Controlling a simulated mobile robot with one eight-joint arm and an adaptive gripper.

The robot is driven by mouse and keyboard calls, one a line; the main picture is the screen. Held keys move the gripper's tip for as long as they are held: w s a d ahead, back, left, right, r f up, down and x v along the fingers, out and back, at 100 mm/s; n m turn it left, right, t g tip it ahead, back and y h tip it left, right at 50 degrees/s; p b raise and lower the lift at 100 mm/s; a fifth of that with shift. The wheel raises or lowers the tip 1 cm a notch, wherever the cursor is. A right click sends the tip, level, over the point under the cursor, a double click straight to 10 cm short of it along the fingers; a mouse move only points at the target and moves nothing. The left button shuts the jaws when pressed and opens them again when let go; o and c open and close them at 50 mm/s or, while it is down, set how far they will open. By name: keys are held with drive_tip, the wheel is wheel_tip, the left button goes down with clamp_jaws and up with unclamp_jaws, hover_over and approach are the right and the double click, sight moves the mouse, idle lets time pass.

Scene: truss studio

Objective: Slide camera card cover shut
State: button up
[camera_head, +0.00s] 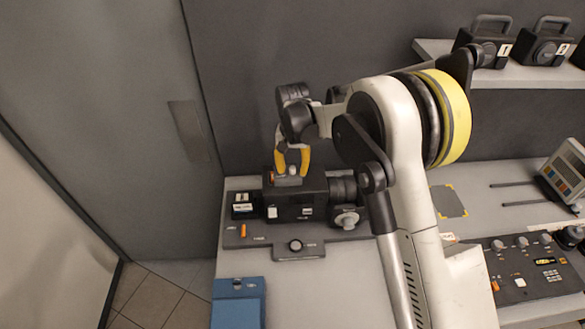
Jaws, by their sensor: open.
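A black camera (295,197) sits on a dark mount plate (298,248) near the left end of the bench, its lens to the right. A small dark block with white labels (243,206) is at the camera's left side. I cannot make out for sure which part is the card cover or how far it is slid. My gripper (292,174) has yellow fingers pointing down over the camera's top. The fingers are open and apart, with a small pale part of the camera top showing between them. I cannot tell whether they touch it.
A blue box (238,303) lies at the bench's front left. A control panel with knobs (525,270) and a tilted keypad device (566,172) are at right. Black cased units (484,42) stand on an upper shelf. The bench front in the middle is clear.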

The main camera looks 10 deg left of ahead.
clamp_jaws()
drive_tip(key=shift+s+a+b, duration=0.2)
drive_tip(key=shift+a+b, duration=0.15)
drive_tip(key=shift+a, duration=0.35)
drive_tip(key=shift+s+a+b, duration=0.2)
drive_tip(key=shift+a+b, duration=0.1)
drive_tip(key=shift+a, duration=0.4)
unclamp_jaws()
drive_tip(key=shift+a, duration=0.15)
drive_tip(key=shift+r, duration=0.1)
